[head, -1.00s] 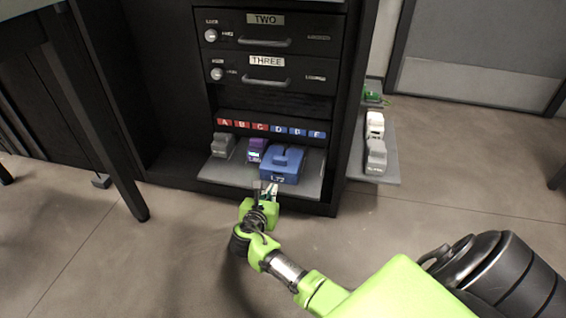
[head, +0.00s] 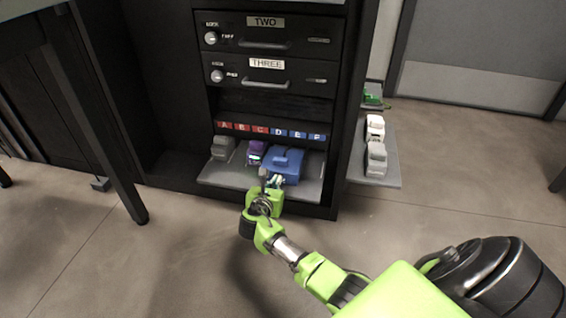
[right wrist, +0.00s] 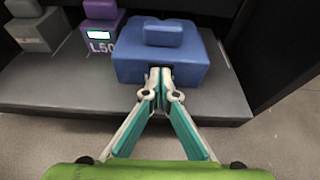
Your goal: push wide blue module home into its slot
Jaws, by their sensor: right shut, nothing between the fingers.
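The wide blue module (head: 287,160) sits on the grey pulled-out shelf (head: 228,175), below the blue labels D, E and F. It also shows in the right wrist view (right wrist: 165,50), with a raised grip on its top. My right gripper (head: 268,178) is shut and empty. In the right wrist view its fingertips (right wrist: 160,78) are at the front face of the blue module, touching or nearly touching it. The fingers hide part of that face and its label. My left gripper is out of view.
A purple module (head: 256,153) and a grey module (head: 223,147) stand left of the blue one on the same shelf. Drawers TWO and THREE above are shut.

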